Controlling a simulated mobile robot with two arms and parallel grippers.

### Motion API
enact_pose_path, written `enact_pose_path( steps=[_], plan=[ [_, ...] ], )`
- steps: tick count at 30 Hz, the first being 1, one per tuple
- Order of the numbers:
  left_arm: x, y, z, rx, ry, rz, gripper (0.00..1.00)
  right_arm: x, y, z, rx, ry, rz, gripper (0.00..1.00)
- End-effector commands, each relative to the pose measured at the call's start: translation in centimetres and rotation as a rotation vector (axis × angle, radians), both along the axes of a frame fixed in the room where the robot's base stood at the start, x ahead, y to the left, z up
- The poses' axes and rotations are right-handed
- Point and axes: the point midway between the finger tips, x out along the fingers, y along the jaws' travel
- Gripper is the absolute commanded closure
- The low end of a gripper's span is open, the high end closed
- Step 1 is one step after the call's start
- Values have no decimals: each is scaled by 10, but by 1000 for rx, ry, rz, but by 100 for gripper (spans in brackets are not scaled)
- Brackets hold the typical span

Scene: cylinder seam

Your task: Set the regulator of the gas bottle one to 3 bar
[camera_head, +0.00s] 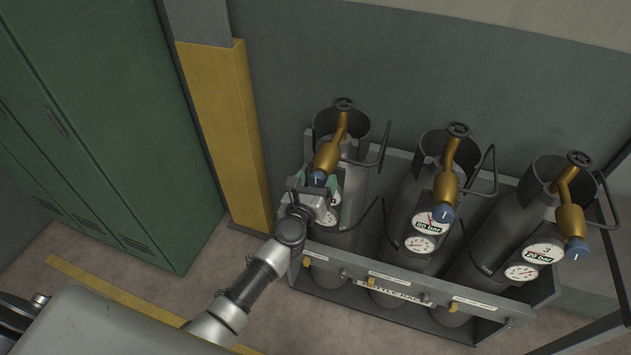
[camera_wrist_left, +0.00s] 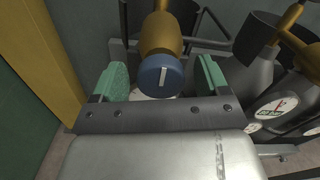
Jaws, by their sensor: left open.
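Gas bottle one (camera_head: 338,238) stands at the left of the rack, with a brass regulator (camera_head: 328,157) and a blue knob (camera_head: 319,179) at its lower end. Its gauges are mostly hidden behind my left gripper (camera_head: 314,186). In the left wrist view the blue knob (camera_wrist_left: 161,74) with a white line mark sits between the two green fingers of my left gripper (camera_wrist_left: 162,78). The gripper is open, with a gap on both sides of the knob. The brass regulator body (camera_wrist_left: 162,34) is above the knob. My right gripper is not in view.
A second bottle (camera_head: 402,215) and a third bottle (camera_head: 497,240) stand to the right, with gauges and blue knobs. The grey rack (camera_head: 403,297) has a front rail. A yellow post (camera_head: 226,130) and green lockers (camera_head: 105,130) are at the left.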

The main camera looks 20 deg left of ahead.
Motion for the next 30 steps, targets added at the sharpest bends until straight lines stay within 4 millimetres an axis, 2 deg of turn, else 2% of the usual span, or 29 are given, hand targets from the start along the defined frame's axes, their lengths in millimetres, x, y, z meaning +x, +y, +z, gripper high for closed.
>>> enact_pose_path(
  steps=[4, 12, 14, 23, 30],
  plan=[
    [0, 0, 0, 0, 0, 0, 26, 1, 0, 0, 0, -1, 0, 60],
    [0, 0, 0, 0, 0, 0, 68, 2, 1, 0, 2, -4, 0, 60],
    [0, 0, 0, 0, 0, 0, 74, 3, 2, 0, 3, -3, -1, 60],
    [0, 0, 0, 41, -1, 0, 74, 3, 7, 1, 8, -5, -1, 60],
    [0, -1, 1, 184, -6, 0, 74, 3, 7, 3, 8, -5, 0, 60]
  ],
)
